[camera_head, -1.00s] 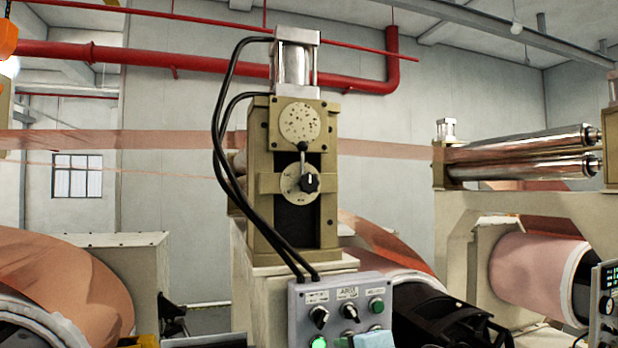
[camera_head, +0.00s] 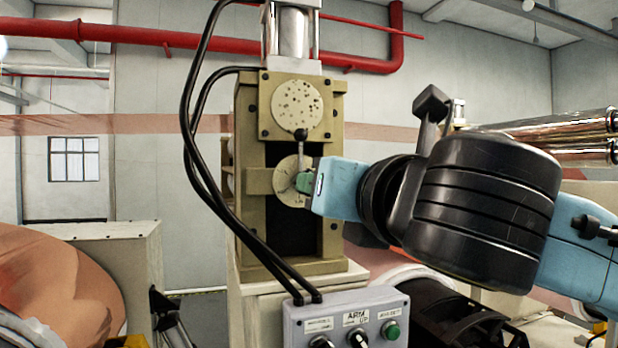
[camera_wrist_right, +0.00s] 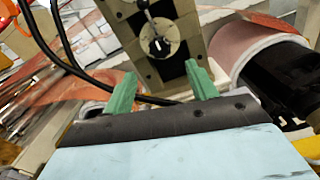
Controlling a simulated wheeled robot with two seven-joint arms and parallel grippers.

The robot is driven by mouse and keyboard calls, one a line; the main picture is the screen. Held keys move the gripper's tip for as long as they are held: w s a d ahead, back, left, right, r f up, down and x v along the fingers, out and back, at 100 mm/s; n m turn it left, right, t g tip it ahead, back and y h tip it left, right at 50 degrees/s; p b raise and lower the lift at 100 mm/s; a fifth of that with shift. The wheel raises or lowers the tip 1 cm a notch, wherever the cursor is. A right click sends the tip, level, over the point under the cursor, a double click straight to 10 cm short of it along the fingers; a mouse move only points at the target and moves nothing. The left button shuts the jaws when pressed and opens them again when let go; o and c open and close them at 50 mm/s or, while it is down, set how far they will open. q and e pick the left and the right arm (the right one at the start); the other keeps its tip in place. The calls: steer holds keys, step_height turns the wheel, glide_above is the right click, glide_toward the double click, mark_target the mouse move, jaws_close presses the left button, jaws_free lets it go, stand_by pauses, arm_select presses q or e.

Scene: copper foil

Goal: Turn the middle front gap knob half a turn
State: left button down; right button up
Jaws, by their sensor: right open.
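The gap knob, black with a white mark, sits on a round pale dial on the front of the beige roll stand (camera_head: 255,235). In the right wrist view the knob (camera_wrist_right: 158,46) shows at the upper middle, beyond the fingertips. My right gripper (camera_head: 303,182) reaches in from the right in the head view, its green fingers in front of the dial (camera_head: 287,168) and hiding the knob there. In the right wrist view the right gripper (camera_wrist_right: 162,85) is open, with nothing between its fingers. My left gripper is not in view.
Black hoses (camera_head: 205,150) loop down the stand's left side. A small handle (camera_head: 301,136) stands above the dial. A grey control box (camera_head: 345,322) with knobs and a green button is below. Copper foil rolls (camera_head: 60,280) lie at the left.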

steer(key=p+x, duration=0.3)
steer(key=x, duration=0.7)
steer(key=shift+w, duration=0.2)
steer(key=shift+w+a, duration=0.15)
steer(key=shift+w, duration=0.1)
steer(key=shift+c, duration=0.8)
steer(key=c, duration=0.8)
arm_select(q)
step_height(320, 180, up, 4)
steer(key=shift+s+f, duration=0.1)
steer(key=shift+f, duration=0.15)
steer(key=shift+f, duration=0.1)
arm_select(e)
steer(key=shift+f+m, duration=0.1)
steer(key=shift+m, duration=0.3)
